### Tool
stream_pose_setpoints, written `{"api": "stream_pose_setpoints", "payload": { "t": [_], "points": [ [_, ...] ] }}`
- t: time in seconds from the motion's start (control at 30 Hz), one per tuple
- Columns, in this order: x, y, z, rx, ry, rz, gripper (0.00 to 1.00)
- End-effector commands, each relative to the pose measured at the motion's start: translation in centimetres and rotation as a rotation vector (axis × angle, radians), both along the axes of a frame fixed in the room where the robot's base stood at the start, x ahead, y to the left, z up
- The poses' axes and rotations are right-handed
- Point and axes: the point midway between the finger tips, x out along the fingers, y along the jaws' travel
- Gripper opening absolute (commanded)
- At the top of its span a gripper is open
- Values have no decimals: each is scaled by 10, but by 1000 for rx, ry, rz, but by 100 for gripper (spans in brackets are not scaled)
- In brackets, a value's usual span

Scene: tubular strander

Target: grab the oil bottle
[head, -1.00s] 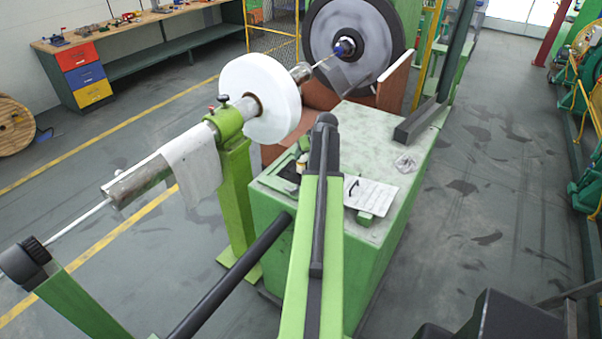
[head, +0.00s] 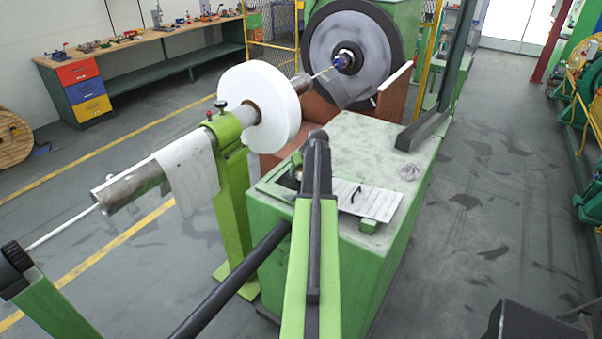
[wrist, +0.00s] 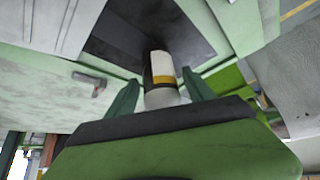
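The oil bottle (wrist: 162,68) shows in the wrist view as a pale cylinder with a yellow band and a dark band. It stands over a dark recessed surface (wrist: 118,40) framed in green. My gripper (wrist: 161,80) is open, with one dark green finger on each side of the bottle. Gaps show between the fingers and the bottle, so it is not clasped. In the head view my arm hides the gripper and most of the bottle's surroundings.
A white roll (head: 262,105) on a shaft stands to the left.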

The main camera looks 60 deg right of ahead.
Motion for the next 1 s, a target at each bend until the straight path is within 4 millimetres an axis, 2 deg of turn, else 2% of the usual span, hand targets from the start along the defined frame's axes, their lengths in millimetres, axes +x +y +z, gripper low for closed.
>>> {"api": "stream_pose_setpoints", "payload": {
  "t": [0.07,0.43,0.77,1.0],
  "points": [
    [0,0,0,0,0,0,49],
    [0,1,0,0,0,1,0],
    [1,1,3,0,0,1,0],
    [1,1,28,0,0,1,0]
  ]
}}
